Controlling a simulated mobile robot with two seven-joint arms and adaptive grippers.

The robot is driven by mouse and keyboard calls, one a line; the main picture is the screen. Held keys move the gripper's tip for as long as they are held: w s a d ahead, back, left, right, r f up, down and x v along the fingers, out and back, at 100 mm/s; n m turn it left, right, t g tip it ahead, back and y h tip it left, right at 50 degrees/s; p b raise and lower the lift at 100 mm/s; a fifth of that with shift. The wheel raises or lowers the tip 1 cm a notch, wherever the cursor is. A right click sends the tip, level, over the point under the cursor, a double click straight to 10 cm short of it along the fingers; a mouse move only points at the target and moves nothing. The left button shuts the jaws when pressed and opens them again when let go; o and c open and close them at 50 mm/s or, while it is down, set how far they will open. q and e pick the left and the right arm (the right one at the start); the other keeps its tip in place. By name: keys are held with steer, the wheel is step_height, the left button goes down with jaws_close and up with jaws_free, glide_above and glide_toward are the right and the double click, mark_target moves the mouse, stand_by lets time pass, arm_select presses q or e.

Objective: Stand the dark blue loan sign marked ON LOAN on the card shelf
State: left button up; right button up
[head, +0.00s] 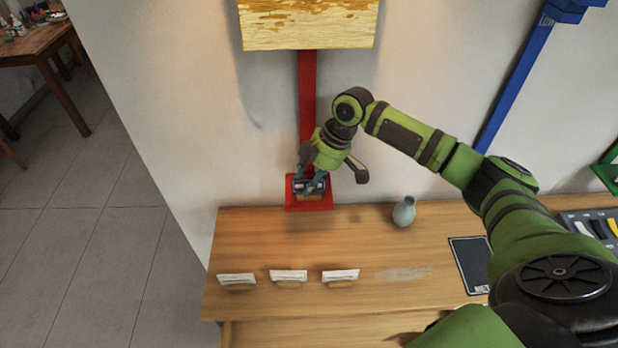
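My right gripper (312,182) reaches down in front of the wall, at the foot of a red upright. Its fingers are shut on a small dark blue sign (310,186), which they partly cover. The lettering on it is too small to read. The sign is at a small red shelf (311,205) at the foot of the upright, behind the wooden bench. I cannot tell whether its base touches the shelf. My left gripper is out of view.
A yellowish board (308,25) hangs above the shelf. A blue upright (515,90) stands right of my arm.

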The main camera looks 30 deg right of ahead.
steer(key=v, duration=0.7)
steer(key=shift+d+r, duration=0.1)
steer(key=shift+r, duration=0.2)
